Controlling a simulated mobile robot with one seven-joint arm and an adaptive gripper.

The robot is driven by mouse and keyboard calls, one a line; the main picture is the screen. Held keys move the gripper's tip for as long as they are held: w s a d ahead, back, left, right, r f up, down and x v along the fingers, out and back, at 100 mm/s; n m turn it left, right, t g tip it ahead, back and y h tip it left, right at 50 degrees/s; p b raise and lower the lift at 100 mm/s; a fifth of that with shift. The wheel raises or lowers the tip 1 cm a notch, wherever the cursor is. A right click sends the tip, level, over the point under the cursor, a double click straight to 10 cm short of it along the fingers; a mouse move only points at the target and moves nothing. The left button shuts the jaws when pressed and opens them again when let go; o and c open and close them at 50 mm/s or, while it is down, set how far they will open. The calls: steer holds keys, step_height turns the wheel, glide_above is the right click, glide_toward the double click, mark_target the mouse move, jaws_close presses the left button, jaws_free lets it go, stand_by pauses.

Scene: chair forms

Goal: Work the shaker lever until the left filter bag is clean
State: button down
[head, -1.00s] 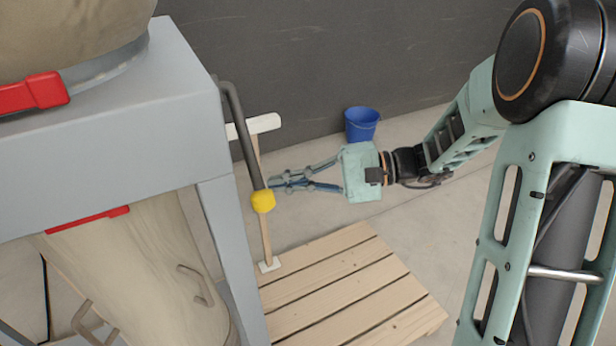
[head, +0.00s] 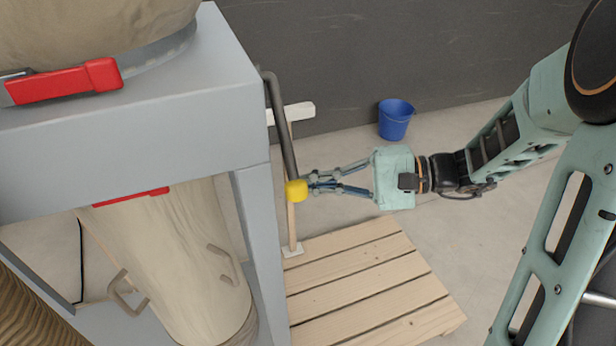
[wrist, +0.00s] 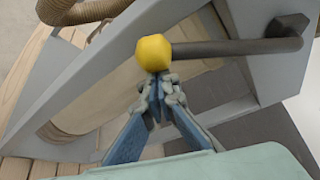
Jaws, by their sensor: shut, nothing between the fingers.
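The shaker lever (head: 281,122) is a dark bent bar on the side of the grey frame (head: 250,100), ending in a yellow knob (head: 296,190). My gripper (head: 312,183) is shut and empty, its fingertips right at the knob's right side. In the wrist view the shut fingertips (wrist: 158,90) sit just below the yellow knob (wrist: 154,53), touching or nearly so. The lever bar (wrist: 235,47) runs right from the knob. A beige filter bag (head: 165,260) hangs under the frame; another beige bag (head: 80,30) bulges above it. I cannot tell which is the left bag.
A wooden pallet (head: 370,285) lies on the floor below my gripper. A blue bucket (head: 396,118) stands by the dark wall. A wood post with a white crosspiece (head: 298,112) stands behind the lever. Red latches (head: 65,82) sit on the frame.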

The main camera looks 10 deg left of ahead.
steer(key=s+d+r+m+g+h+p, duration=0.1)
steer(key=s+d+r+m+h+p, duration=0.1)
steer(key=p, duration=0.6)
step_height(320, 180, up, 3)
steer(key=shift+s+d+f+m, duration=0.1)
steer(key=shift+s+d+m, duration=0.35)
steer(key=shift+s, duration=0.8)
steer(key=shift+a, duration=0.1)
